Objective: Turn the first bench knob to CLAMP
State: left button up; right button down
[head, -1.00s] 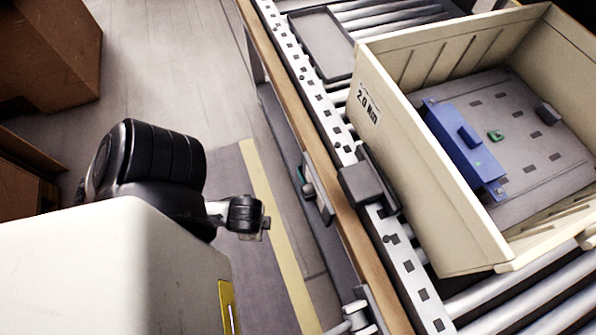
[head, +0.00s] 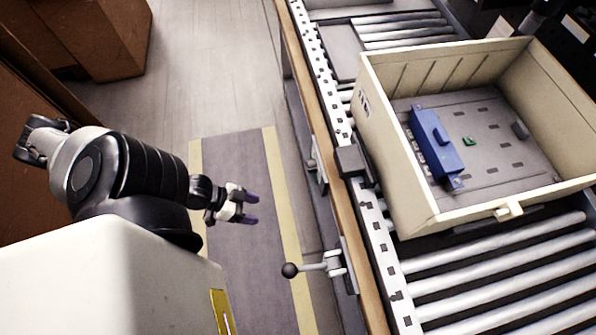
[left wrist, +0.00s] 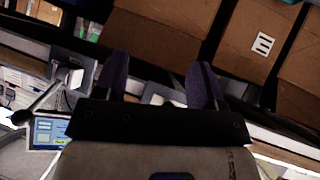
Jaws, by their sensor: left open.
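My left gripper (head: 251,208) is open and empty, its two purple fingers pointing right over the floor mat, apart from the bench side. In the left wrist view the fingers (left wrist: 160,80) are spread with nothing held between them. On the bench side is a lever with a black ball end (head: 290,269), pointing left on a light bracket, below and right of the gripper. A second grey fitting (head: 316,172) sits higher on the same side; whether it is a knob is unclear. A black-ended lever (left wrist: 22,117) shows at left in the left wrist view. No CLAMP mark is readable. My right gripper is not in view.
A beige crate (head: 402,190) with a blue block (head: 434,143) inside stands on the roller conveyor (head: 510,265). A wooden rail (head: 318,110) edges the bench. Brown boxes (head: 105,40) stand at upper left. The floor mat (head: 235,270) is clear.

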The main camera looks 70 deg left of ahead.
pick_arm(q)
jog(key=w+a+r+n+t+y, duration=0.3)
jog(key=w+a+r+t, duration=0.1)
jog(key=r+t, duration=0.35)
jog(key=b, duration=0.4)
send_near(311, 167)
jog(key=w+f, duration=0.2)
jog(key=w, duration=0.5)
jog(key=shift+w+t, duration=0.45)
jog(key=shift+w, duration=0.25)
jog(key=shift+c, duration=0.3)
